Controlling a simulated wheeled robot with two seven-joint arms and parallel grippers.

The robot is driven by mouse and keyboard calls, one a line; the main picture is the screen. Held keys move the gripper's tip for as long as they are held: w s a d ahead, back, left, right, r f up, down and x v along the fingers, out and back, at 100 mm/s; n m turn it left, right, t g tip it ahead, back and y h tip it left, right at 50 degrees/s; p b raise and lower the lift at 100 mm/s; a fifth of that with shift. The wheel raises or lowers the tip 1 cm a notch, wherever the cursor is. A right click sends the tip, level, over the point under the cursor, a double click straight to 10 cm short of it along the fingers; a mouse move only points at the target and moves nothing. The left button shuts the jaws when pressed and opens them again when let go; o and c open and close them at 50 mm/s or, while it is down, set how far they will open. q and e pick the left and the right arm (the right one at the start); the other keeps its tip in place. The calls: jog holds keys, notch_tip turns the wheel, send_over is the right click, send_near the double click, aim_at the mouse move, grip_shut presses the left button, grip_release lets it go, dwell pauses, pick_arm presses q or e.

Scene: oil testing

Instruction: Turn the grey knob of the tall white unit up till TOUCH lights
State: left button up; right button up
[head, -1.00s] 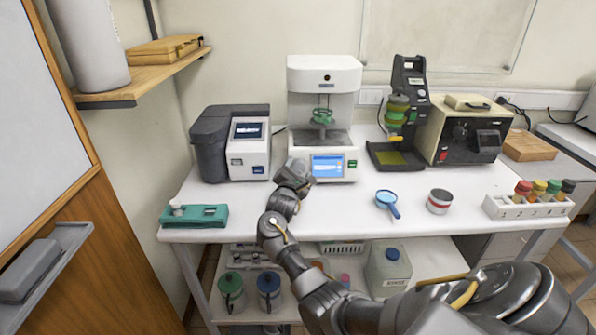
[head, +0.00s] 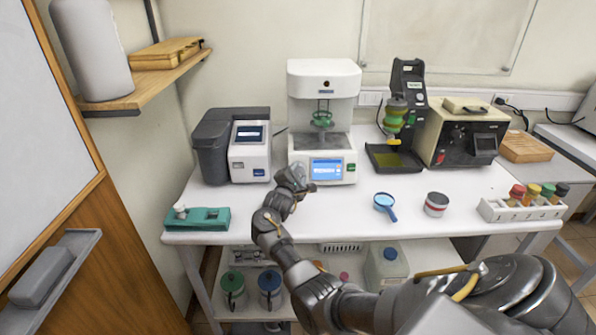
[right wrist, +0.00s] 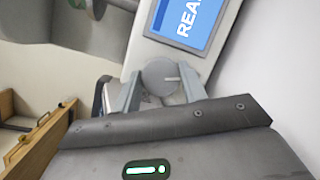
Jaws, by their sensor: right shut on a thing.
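The tall white unit (head: 324,75) stands at the back middle of the table. Its lit blue screen (head: 326,169) is on the lower front. In the right wrist view the screen (right wrist: 185,22) shows large white letters beginning "REA"; the rest is cut off. The round grey knob (right wrist: 160,73) with a pale mark sits beside the screen. My right gripper (right wrist: 160,88) is shut on the knob, one finger on each side. In the head view my right gripper (head: 298,180) hides the knob at the unit's lower left front. My left gripper is not in view.
A grey and white instrument (head: 248,152) stands left of the unit. A dark stand with a tray (head: 394,158) is to its right. A magnifying glass (head: 384,203) and a small tin (head: 436,204) lie to the right. The front middle of the table is clear.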

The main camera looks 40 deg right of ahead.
jog(key=o, duration=1)
jog(key=v, duration=1)
jog(key=shift+s+a, duration=0.3)
